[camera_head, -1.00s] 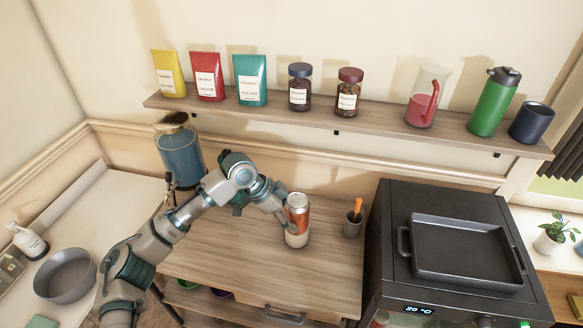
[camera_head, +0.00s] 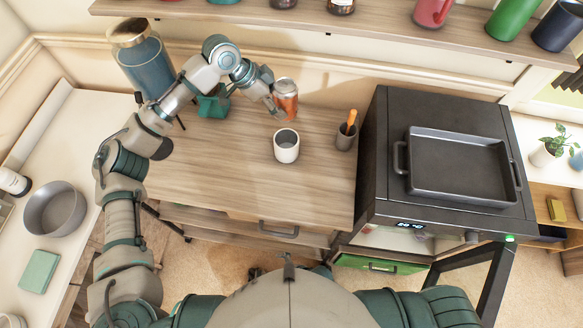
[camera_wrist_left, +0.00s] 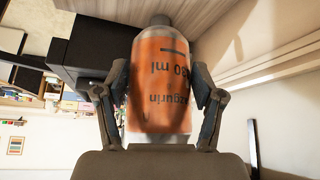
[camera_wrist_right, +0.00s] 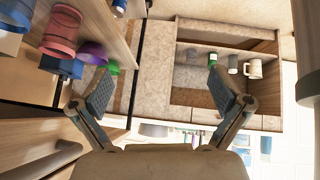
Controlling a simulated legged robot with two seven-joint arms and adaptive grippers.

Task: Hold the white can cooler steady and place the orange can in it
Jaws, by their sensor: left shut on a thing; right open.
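The orange can (camera_head: 285,98) is upright in my left gripper (camera_head: 276,104), toward the back of the wooden table. In the left wrist view, my left gripper is shut around the sides of the can (camera_wrist_left: 162,85). The white can cooler (camera_head: 286,146) stands upright on the table, in front of the can in the picture. Its open top faces up and its inside looks empty. A gap shows between can and cooler; the can's height above the table is hard to tell. My right gripper (camera_wrist_right: 162,80) is open and empty in the right wrist view, away from both objects.
A grey cup with an orange-handled tool (camera_head: 347,132) stands right of the cooler. A black oven (camera_head: 380,165) with a dark tray (camera_head: 460,165) is farther right. A blue dispenser (camera_head: 148,66) stands at the back left. The front left of the table (camera_head: 215,175) is clear.

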